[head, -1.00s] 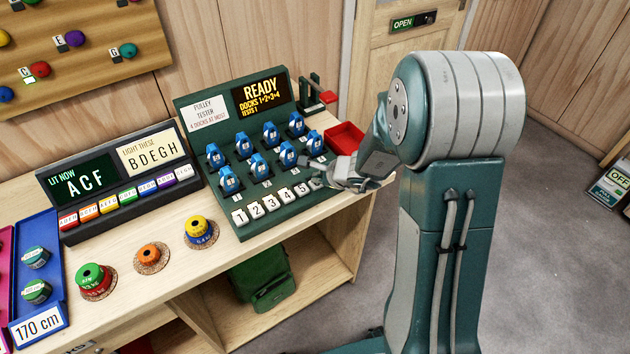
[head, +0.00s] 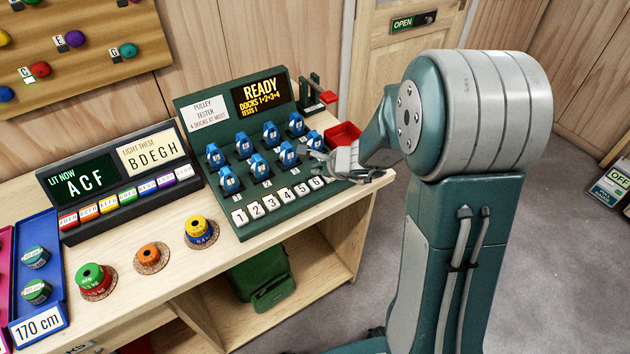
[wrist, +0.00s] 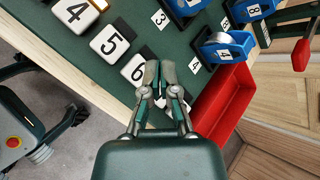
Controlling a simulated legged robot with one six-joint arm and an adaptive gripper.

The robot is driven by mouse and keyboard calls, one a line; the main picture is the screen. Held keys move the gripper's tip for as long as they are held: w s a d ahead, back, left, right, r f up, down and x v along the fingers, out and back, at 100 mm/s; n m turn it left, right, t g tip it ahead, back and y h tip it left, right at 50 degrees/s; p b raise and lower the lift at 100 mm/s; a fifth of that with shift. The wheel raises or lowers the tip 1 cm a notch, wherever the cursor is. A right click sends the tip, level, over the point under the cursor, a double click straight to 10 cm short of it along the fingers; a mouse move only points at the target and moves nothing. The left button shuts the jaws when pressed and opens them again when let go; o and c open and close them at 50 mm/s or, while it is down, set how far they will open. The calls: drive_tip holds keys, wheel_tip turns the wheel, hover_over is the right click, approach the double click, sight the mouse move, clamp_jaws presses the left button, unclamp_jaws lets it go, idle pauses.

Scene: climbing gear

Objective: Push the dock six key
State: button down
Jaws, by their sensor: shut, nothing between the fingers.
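The dock six key is a white key marked 6 (head: 316,184), at the right of the row of numbered keys on the green pulley tester (head: 262,215). In the wrist view, key 6 (wrist: 136,71) lies just left of my fingertips, its right edge close to them. My gripper (head: 318,158) is shut and empty, over the tester's right end; it also shows in the wrist view (wrist: 158,76). I cannot tell whether a fingertip touches the key. A white patch below the fingers is mostly hidden. The tester's screen (head: 260,94) reads READY, docks 1+2+3+4, tests 1.
Blue pulleys (head: 270,133) stand in docks behind the keys. A red tray (head: 344,134) sits right of the tester. Key 5 (wrist: 110,41) is beside key 6. The light panel (head: 118,185) and weights on cork pads (head: 151,256) are to the left.

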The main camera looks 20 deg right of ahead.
sight(317, 183)
drive_tip(key=shift+r, duration=2.35)
drive_tip(key=shift+r, duration=0.1)
drive_tip(key=s+a+r+n+g, duration=0.2)
drive_tip(key=s+a+r+n, duration=0.3)
drive_tip(key=s+r+n, duration=0.6)
drive_tip(key=s+d+r+n+h, duration=0.1)
drive_tip(key=s+d+n+h, duration=0.1)
drive_tip(key=s+n, duration=0.3)
drive_tip(key=s+d+n+h, duration=0.2)
drive_tip(key=s+n, duration=0.3)
drive_tip(key=s, duration=0.6)
drive_tip(key=shift+s+d+r+h, duration=0.15)
drive_tip(key=shift+d+r+h, duration=0.15)
drive_tip(key=shift+r, duration=0.05)
